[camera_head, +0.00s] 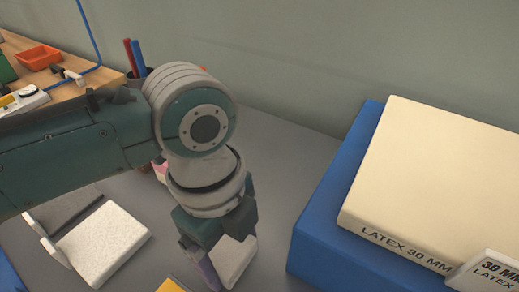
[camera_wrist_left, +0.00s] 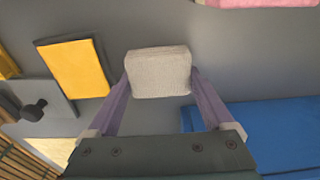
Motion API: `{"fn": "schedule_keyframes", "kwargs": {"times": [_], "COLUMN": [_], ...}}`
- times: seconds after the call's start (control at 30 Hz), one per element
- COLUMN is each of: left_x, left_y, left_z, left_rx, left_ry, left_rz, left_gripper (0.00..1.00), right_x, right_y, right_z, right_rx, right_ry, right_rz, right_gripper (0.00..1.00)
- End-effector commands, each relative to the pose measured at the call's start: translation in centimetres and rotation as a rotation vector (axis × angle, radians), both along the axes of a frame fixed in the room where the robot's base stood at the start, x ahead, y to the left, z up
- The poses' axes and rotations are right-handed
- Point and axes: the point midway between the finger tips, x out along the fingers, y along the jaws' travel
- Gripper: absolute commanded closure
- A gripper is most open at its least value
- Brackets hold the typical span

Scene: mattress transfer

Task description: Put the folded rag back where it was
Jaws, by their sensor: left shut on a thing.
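The folded rag (camera_wrist_left: 160,73) is a pale grey-white, thick rectangular bundle. My left gripper (camera_wrist_left: 160,88) is shut on it, with a purple finger on either side. In the head view the left gripper (camera_head: 222,268) points down, and the rag (camera_head: 236,262) shows pale between its fingers. The rag is over the grey tabletop (camera_head: 285,165), left of the blue block. I cannot tell whether it touches the table. My right gripper is not in view.
A cream latex slab (camera_head: 440,185) lies on a blue block (camera_head: 318,240) at the right. A white speckled pad (camera_head: 103,243) and a yellow piece (camera_wrist_left: 75,68) lie to the left. Pens (camera_head: 134,58) and an orange tray (camera_head: 38,57) stand further back.

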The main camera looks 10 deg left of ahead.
Motion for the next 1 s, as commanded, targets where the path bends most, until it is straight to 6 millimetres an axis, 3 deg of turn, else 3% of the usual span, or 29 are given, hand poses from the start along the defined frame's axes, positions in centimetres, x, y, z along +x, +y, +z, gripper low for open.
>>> {"fn": "schedule_keyframes", "kwargs": {"times": [0.07,0.1,0.17,0.43,0.57,1.0], "left_x": [0.0,0.0,0.0,0.0,0.1,0.4], "left_y": [0.0,0.0,0.0,0.0,0.1,0.8], "left_z": [-0.4,-0.2,-0.2,-0.1,1.1,10.2], "left_rx": [0.0,0.0,0.0,0.0,0.0,-0.002], "left_ry": [0.0,0.0,0.0,0.0,-0.001,-0.003], "left_rz": [0.0,0.0,0.0,0.0,-0.001,-0.001], "left_gripper": [0.95,0.1,0.03,0.0,0.0,0.0], "right_x": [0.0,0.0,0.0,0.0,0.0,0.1], "right_y": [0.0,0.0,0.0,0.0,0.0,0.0], "right_z": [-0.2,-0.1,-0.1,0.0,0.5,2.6], "right_rx": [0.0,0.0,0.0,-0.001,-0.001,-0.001], "right_ry": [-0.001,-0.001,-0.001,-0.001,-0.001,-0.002], "right_rz": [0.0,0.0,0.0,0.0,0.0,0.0], "right_gripper": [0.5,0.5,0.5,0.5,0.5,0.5]}}
